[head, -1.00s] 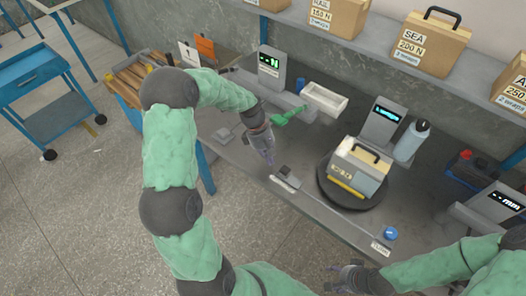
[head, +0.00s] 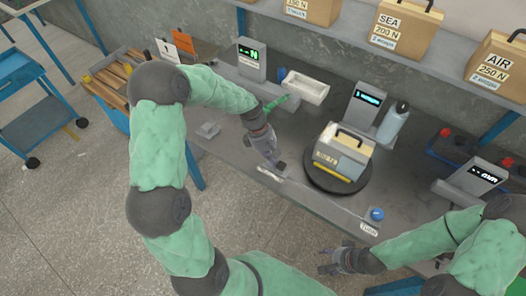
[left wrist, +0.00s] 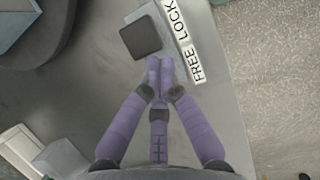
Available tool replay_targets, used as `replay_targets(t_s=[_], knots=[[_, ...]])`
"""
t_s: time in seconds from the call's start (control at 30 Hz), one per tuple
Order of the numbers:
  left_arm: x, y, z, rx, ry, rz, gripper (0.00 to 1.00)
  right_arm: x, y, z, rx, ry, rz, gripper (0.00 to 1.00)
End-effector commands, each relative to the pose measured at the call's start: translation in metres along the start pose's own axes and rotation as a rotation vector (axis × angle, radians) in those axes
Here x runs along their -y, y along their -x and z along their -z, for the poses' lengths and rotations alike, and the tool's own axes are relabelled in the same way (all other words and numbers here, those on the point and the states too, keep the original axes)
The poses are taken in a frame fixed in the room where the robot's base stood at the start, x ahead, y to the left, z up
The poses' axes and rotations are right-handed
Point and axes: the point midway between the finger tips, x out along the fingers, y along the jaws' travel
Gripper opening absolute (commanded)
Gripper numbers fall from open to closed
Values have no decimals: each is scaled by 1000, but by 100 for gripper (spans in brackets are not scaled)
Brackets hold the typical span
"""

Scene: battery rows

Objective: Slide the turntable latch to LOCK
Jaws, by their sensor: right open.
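The turntable latch shows in the left wrist view as a dark square knob (left wrist: 140,37) beside the label (left wrist: 182,40) reading FREE and LOCK. The knob lies level with the word LOCK; I cannot tell if it is at the end of its travel. My left gripper (left wrist: 160,66) has its fingertips together just behind the knob, on the FREE side, close to it or touching. In the head view my left gripper (head: 277,164) is low at the table's front edge. The turntable (head: 334,187) carries a box. My right gripper (head: 327,262) is open and empty in front of the table.
A grey box with a handle (head: 345,150) stands on the turntable, with a display (head: 366,100) and a bottle (head: 393,122) behind. A blue knob (head: 377,213) is on the front edge to the right. A white tray (head: 305,87) lies farther back.

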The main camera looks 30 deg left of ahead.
Motion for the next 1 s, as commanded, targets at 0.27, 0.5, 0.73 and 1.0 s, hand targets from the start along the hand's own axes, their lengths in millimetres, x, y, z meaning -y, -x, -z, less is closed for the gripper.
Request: replay_targets(t_s=[0.27, 0.5, 0.73, 1.0], knots=[[0, -2, -3, 1, 1, 0, 0, 0, 0, 0, 0, 0, 0, 62], [0, 9, -2, 0, 1, -2, 0, 0, 0, 0, 0, 0, 0, 62], [-1, 51, -2, -2, 2, -7, 0, 0, 0, 0, 0, 0, 0, 62], [0, 99, -1, -1, 2, -5, 0, 0, 0, 0, 0, 0, 0, 62]])
